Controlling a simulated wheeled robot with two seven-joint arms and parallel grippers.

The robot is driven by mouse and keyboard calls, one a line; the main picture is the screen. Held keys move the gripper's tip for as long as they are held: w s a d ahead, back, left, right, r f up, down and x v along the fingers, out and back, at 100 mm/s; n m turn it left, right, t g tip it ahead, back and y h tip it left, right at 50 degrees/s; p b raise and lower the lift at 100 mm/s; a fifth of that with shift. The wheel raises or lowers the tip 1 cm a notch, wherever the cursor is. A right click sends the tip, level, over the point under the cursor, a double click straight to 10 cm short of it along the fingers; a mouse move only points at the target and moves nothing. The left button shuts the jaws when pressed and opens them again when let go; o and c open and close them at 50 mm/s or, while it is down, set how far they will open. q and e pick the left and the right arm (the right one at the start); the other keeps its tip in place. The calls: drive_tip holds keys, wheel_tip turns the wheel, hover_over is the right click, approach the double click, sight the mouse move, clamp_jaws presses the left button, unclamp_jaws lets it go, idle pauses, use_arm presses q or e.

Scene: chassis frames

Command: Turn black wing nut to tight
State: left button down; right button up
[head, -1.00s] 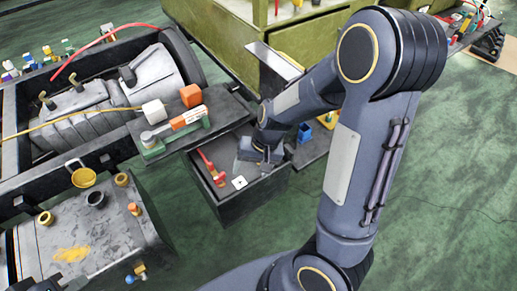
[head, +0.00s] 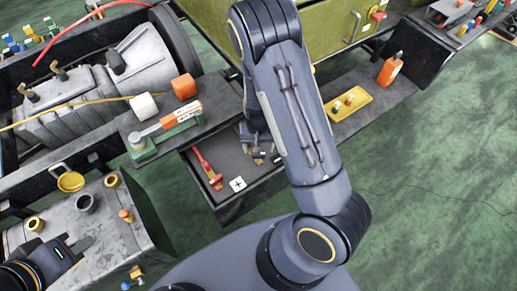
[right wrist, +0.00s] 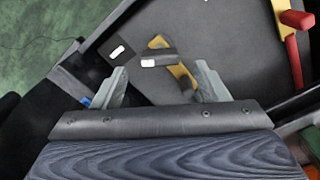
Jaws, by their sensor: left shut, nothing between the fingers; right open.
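I cannot pick out a black wing nut for certain. A dark ring-shaped fitting (head: 86,203) stands on the grey tank top (head: 70,228) at the lower left of the head view, among brass fittings (head: 113,180). My left gripper (head: 78,246) is shut and empty over the tank's near left part. My right gripper (head: 262,155) is over the dark open drawer (head: 232,212), partly hidden by its arm. In the right wrist view its jaws (right wrist: 160,82) are open, with a dark piece with a white mark (right wrist: 159,58) and a yellow-and-dark tool (right wrist: 182,76) beyond them.
A red-handled tool (head: 208,168) lies in the drawer. A dark shelf (head: 185,130) with an orange-and-green tool (head: 168,132) and white and orange blocks adjoins it. A green cabinet (head: 330,35) stands behind. A yellow tray (head: 348,104) and orange bottle (head: 390,69) are at right. Green floor is clear at right.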

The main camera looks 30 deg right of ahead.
sight(258, 156)
drive_tip(key=shift+f, duration=1.7)
drive_tip(key=shift+c, duration=0.2)
drive_tip(key=c, duration=0.9)
